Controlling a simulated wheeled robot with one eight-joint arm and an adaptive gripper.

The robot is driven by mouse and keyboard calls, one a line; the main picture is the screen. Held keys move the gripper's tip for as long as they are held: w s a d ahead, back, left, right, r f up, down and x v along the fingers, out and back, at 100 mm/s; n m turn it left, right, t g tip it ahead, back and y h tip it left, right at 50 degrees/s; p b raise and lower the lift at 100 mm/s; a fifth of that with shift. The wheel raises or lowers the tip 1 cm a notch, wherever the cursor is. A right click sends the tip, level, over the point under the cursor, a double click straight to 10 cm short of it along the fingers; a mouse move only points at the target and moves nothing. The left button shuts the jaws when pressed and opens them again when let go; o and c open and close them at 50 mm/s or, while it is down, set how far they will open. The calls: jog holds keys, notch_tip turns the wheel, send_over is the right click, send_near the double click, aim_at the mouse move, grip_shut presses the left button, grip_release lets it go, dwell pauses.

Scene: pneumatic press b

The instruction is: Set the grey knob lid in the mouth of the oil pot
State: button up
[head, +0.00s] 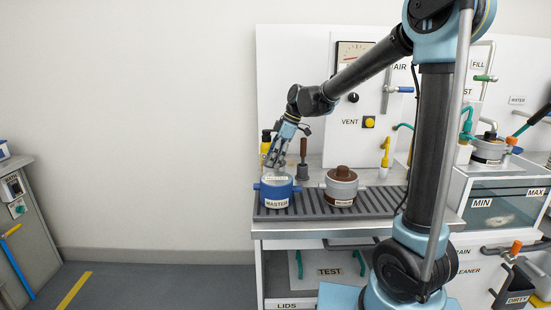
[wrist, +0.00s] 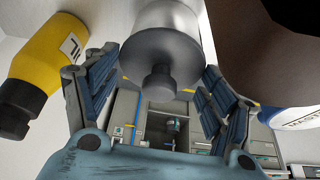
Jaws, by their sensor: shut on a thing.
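The grey knob lid (wrist: 158,55) is between the two fingers of my gripper (wrist: 155,85) in the wrist view, its dark knob facing the camera. In the head view my gripper (head: 275,163) points down, shut on the lid, right over a blue pot (head: 277,192) labelled MASTER on the rack at the left. A grey rim shows at the top of this pot. I cannot tell whether the lid is seated or held just above, as the fingers cover the mouth. No label reading oil is legible, so I cannot confirm which pot is the oil pot.
A grey pot (head: 341,191) with a brown knob lid stands right of the blue pot. A yellow bottle (wrist: 45,60) with a black cap is close beside my gripper. A brown-handled tool (head: 303,160) stands behind. The ribbed rack (head: 375,203) has free room at right.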

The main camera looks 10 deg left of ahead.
jog(key=shift+f, duration=0.25)
jog(key=o, duration=1.1)
jog(key=shift+o, duration=0.2)
jog(key=shift+r, duration=0.1)
jog(key=v, duration=1.1)
jog(key=shift+d+r, duration=0.2)
jog(key=shift+r, duration=0.15)
